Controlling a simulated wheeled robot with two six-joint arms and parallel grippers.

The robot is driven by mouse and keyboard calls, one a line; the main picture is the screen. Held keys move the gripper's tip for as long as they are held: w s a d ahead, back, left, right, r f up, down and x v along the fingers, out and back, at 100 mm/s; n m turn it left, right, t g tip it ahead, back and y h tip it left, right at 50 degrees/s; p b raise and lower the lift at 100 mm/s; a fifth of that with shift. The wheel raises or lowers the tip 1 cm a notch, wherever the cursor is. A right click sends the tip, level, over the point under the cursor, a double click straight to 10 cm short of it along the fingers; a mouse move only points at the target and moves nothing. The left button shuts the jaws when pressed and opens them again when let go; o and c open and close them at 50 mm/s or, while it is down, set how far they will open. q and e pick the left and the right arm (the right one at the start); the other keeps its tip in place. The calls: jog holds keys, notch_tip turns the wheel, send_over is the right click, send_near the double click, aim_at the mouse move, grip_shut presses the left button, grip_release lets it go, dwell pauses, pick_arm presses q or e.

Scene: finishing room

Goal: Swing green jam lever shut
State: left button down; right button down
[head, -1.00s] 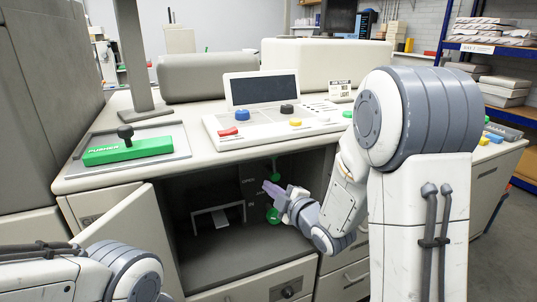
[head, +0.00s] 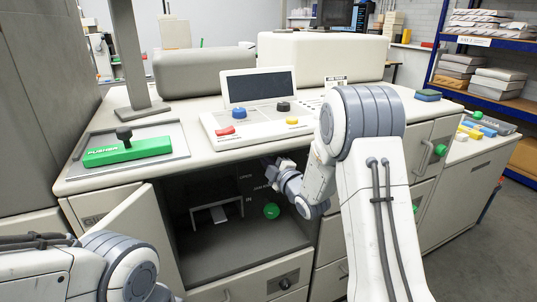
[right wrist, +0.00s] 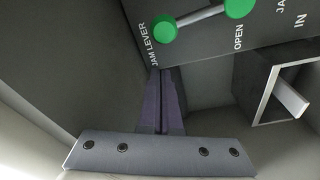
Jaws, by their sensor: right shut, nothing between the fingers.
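The green jam lever has two green round ends joined by a metal rod. One green end (head: 271,211) shows in the head view inside the open cabinet; my right gripper seems to hide the rest. In the right wrist view the lever (right wrist: 164,28) is at the top, beside the words JAM LEVER and OPEN. My right gripper (head: 272,166) is inside the cabinet opening, above that green end. In the right wrist view its purple fingers (right wrist: 160,85) are together and empty, just below the lever in the picture, with no clear contact. My left gripper is out of view.
The cabinet door (head: 137,229) stands open at the left. A white bracket (head: 217,211) is inside the cabinet, also seen in the right wrist view (right wrist: 270,95). The worktop above carries a control panel (head: 262,123) and a green pusher (head: 127,151).

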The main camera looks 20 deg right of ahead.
jog(key=shift+w+d+f, duration=0.2)
jog(key=shift+w+d, duration=0.1)
jog(key=shift+d, duration=0.2)
jog(key=shift+w+d+f, duration=0.2)
jog(key=shift+w+d, duration=0.05)
jog(key=shift+d, duration=0.25)
jog(key=shift+w+d+b, duration=0.2)
jog(key=shift+d+b, duration=0.45)
jog(key=shift+d, duration=0.35)
